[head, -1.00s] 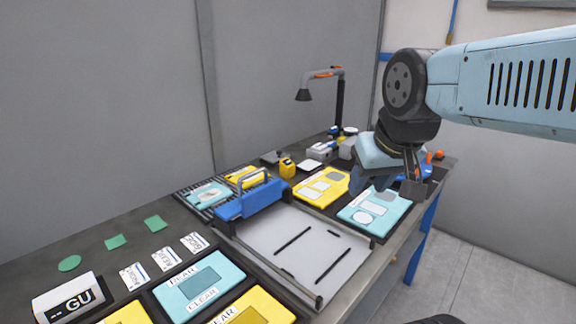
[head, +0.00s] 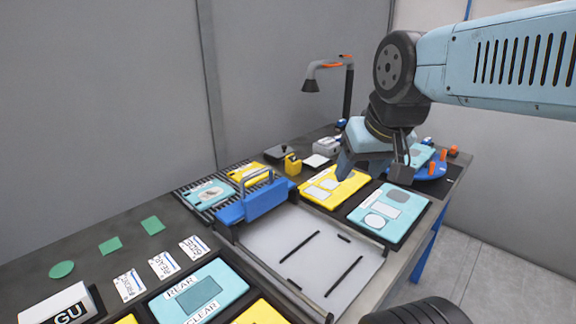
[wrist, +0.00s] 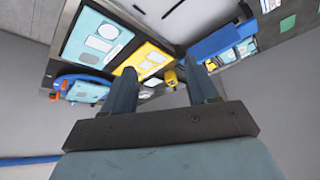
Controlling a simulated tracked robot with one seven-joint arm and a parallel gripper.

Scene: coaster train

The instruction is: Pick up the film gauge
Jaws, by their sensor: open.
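My gripper (head: 350,164) is open and empty, above the table's far part, with its fingers pointing down over the yellow panel. Its two fingers also show apart in the wrist view (wrist: 162,88). No object is clearly marked as the film gauge. A small yellow block with a dark top (head: 292,164) stands at the back of the table, left of my gripper. In the wrist view the yellow block (wrist: 170,77) appears between the fingertips, farther off and not touched. A grey boxy device (head: 326,147) stands behind, partly near the arm.
A yellow panel (head: 330,200) and a light-blue panel (head: 376,222) lie on dark trays below my gripper. A lamp (head: 312,85) rises at the back. A blue round stand (head: 432,172) is at right.

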